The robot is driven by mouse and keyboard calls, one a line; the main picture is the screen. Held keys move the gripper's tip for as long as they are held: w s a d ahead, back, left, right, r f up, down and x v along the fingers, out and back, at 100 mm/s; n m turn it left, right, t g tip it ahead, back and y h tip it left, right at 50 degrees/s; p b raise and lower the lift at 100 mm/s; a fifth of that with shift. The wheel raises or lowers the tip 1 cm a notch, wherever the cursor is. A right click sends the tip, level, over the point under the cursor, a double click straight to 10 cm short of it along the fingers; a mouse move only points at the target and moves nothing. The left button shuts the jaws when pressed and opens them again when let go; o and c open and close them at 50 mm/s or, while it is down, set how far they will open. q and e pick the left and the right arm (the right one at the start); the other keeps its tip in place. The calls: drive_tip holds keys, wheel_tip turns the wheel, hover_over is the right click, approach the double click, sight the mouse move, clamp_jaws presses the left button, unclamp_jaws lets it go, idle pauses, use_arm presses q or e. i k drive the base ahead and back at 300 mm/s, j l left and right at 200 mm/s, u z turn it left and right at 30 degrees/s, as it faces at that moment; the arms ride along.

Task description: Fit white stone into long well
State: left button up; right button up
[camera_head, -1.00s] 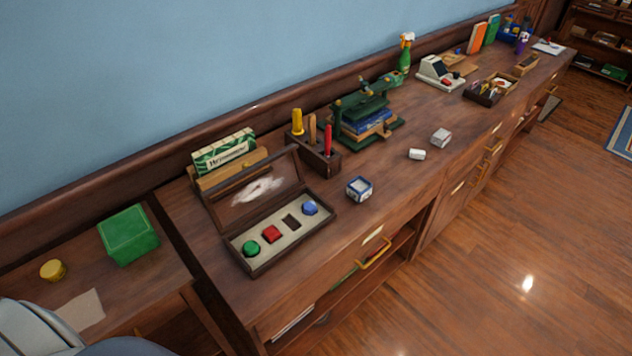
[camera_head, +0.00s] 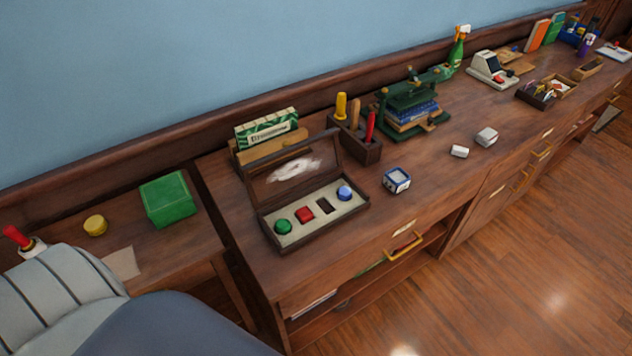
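An open wooden case (camera_head: 258,225) stands on the long wooden cabinet, its lid tilted up at the back. Its pale tray holds a green stone (camera_head: 284,227), a red stone (camera_head: 304,214) and a blue stone (camera_head: 345,193). An empty dark oblong well (camera_head: 325,206) lies between red and blue. A small oblong white stone (camera_head: 459,151) lies on the cabinet top, right of the case. A larger pale grey-white block (camera_head: 486,137) is just beyond it. Neither of my grippers is in view.
A blue-and-white cube (camera_head: 396,180) and a wooden tool holder (camera_head: 362,147) stand between case and white stone. A green press (camera_head: 412,100) stands behind. A green box (camera_head: 168,198) is on the lower left surface. The cabinet's front strip is mostly clear.

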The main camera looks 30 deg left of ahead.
sight(329, 211)
drive_tip(key=i+l+u, duration=0.6)
drive_tip(key=l+u, duration=0.2)
drive_tip(key=j, duration=0.1)
